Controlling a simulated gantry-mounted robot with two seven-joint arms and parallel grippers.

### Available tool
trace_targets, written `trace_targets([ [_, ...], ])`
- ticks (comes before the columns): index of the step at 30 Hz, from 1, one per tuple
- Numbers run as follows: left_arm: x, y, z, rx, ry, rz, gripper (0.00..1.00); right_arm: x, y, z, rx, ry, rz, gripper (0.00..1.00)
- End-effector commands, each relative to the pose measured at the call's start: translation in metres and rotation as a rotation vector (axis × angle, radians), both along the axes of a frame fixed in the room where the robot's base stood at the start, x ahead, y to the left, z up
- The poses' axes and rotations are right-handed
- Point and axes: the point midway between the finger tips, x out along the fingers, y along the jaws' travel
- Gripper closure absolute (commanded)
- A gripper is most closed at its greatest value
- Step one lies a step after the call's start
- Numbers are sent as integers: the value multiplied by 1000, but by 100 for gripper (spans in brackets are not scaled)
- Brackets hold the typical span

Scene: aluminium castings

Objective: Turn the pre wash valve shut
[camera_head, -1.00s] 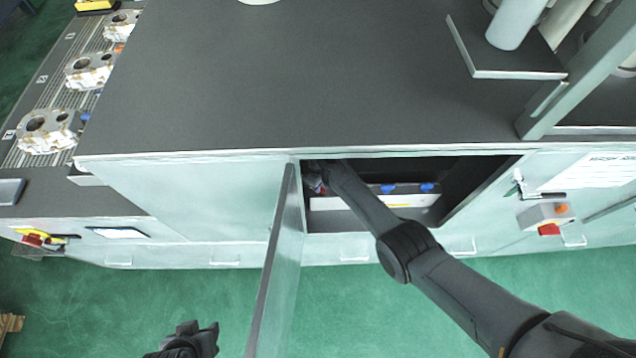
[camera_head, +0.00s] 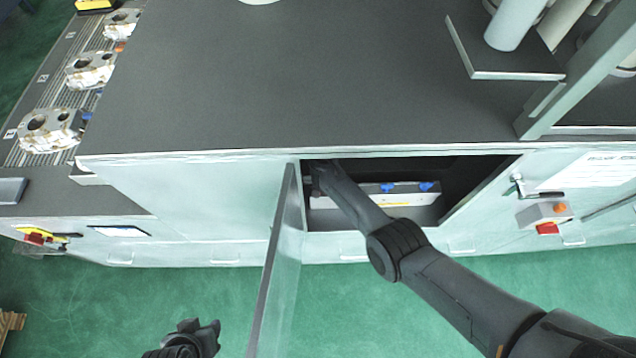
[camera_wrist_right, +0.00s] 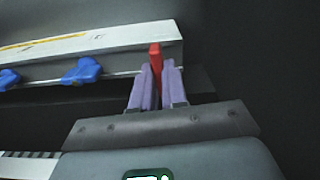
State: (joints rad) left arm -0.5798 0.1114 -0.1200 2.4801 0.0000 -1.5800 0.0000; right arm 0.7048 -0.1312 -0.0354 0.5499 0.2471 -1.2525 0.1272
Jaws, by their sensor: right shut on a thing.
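In the right wrist view, a red valve handle (camera_wrist_right: 155,62) stands up between the purple fingers of my right gripper (camera_wrist_right: 156,88), which is shut on it. It is at the right end of a white labelled strip (camera_wrist_right: 100,42). Blue valve handles (camera_wrist_right: 82,71) sit along the same strip, apart from the gripper. The strip's labels are too small to read. In the head view my right arm reaches into the open cabinet, and the fingers and red handle are hidden there. Blue handles (camera_head: 387,188) show right of my forearm. My left gripper (camera_head: 196,332) is low, outside the cabinet, holding nothing I can see.
The open cabinet door (camera_head: 276,265) stands out between my two arms. The dark worktop (camera_head: 300,80) overhangs the cabinet opening. A box with a red button (camera_head: 547,228) is on the front at right. Castings (camera_head: 50,130) stand at far left.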

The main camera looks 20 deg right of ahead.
Motion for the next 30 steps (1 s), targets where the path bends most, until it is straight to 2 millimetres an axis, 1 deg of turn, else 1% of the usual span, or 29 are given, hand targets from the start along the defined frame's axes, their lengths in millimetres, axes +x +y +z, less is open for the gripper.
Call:
trace_targets([
  [9, 0, 2, -1, 8, 0, -5, 62, 0, 0, -1, 0, 0, -85, 100],
  [22, 0, 3, -1, 14, 0, -9, 62, 0, 0, -1, 0, -1, -96, 100],
  [23, 0, 3, -1, 14, 0, -9, 62, 0, 0, -1, 0, -1, -96, 86],
  [27, 0, 3, -1, 11, 0, -7, 62, 0, 0, -1, 0, 0, -96, 64],
  [28, 0, 2, -1, 11, 0, -7, 62, 0, 0, -1, 0, 0, -95, 62],
  [30, 0, 2, -1, 8, 0, -5, 62, 0, 0, 0, 0, 0, -95, 62],
])
